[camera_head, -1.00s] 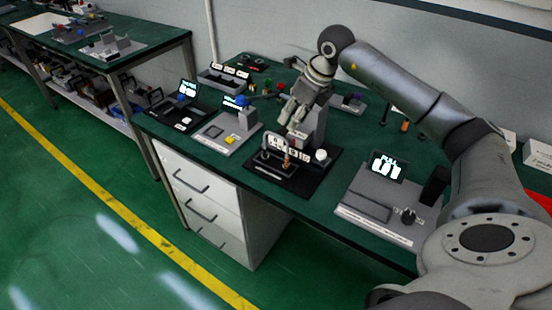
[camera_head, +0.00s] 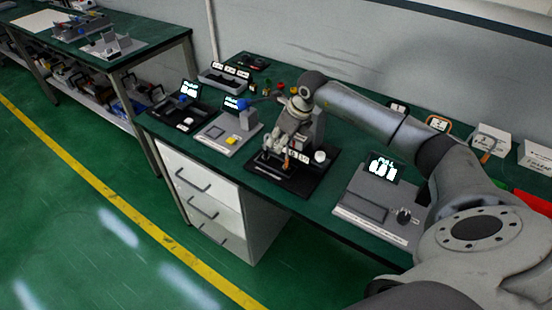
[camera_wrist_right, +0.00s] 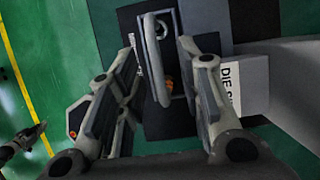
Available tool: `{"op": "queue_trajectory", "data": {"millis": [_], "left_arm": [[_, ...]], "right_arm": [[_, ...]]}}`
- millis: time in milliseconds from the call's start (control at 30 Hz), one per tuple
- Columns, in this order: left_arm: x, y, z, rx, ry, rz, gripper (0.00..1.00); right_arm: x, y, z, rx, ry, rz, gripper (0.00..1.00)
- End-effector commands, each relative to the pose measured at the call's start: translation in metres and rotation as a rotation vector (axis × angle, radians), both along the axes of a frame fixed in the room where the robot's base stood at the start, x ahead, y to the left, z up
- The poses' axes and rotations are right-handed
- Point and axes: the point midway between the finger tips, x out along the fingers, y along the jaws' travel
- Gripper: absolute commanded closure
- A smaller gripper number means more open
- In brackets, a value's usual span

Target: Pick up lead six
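My right gripper (camera_head: 279,147) is over the black base (camera_head: 300,184) of a small fixture on the bench. In the right wrist view, its two fingers (camera_wrist_right: 158,42) are apart, one on each side of a grey looped piece (camera_wrist_right: 149,50) with an orange-brown spot. A gap shows on both sides of that piece, so it does not look gripped. In the head view a copper-coloured part (camera_head: 285,163) shows just below the fingers. I cannot read a label that says which piece is lead six. My left gripper is not seen in the head view.
A grey block with a "DIE" label (camera_wrist_right: 231,87) stands close to the right finger. A white round knob (camera_head: 320,157) is on the same fixture. A device with a lit display (camera_head: 383,168) stands to the right, and a unit with a yellow button (camera_head: 232,140) to the left.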

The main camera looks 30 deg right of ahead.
Motion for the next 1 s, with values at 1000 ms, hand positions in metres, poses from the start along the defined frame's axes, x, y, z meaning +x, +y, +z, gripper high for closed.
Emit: {"op": "queue_trajectory", "data": {"millis": [1000], "left_arm": [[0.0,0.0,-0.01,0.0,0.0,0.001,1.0]], "right_arm": [[0.001,-0.001,0.032,0.0,-0.007,-0.001,1.0]]}}
